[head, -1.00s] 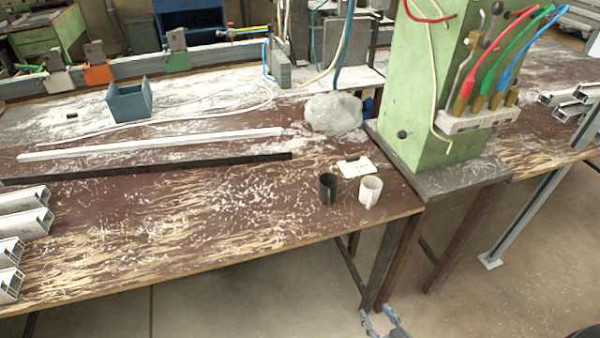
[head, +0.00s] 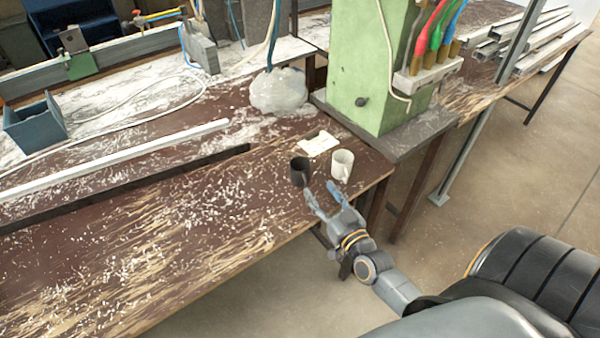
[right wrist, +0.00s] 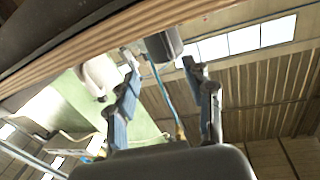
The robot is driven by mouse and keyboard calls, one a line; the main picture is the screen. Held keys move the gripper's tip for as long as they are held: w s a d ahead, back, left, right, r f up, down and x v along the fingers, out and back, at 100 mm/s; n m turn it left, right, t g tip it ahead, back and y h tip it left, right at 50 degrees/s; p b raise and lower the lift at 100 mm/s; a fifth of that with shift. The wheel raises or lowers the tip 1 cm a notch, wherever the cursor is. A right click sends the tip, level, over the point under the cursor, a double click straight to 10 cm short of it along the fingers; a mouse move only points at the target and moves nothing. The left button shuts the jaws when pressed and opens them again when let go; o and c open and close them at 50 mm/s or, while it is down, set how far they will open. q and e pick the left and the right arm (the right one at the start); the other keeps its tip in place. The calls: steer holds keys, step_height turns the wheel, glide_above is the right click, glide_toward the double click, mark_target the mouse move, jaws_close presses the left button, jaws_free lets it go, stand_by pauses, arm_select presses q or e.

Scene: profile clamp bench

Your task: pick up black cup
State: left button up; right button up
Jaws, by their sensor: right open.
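The black cup (head: 299,171) stands upright near the right end of the worn brown bench, close to its front edge. The white cup (head: 342,165) stands just to its right. My right gripper (head: 320,190) is open and empty at the front edge, just in front of the cups and pointing toward them. In the right wrist view the black cup (right wrist: 163,46) shows beyond and between the open fingertips (right wrist: 160,62), apart from them. The white cup (right wrist: 98,76) lies outside the fingers on the left. My left gripper is not in view.
A pale flat block (head: 318,143) lies behind the cups. A green machine column (head: 370,75) rises at the back right, beside a clear plastic bag (head: 279,92). A long white profile (head: 120,158) and a dark bar (head: 110,190) lie left. The bench's front left is clear.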

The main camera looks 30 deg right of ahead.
mark_target(309, 181)
steer(key=shift+w, duration=0.6)
steer(key=w, duration=0.3)
steer(key=w+p, duration=0.1)
steer(key=shift+w+a+f, duration=0.1)
steer(key=shift+w+f, duration=0.15)
steer(key=shift+s, duration=0.1)
steer(key=shift+c, duration=0.2)
jaws_close()
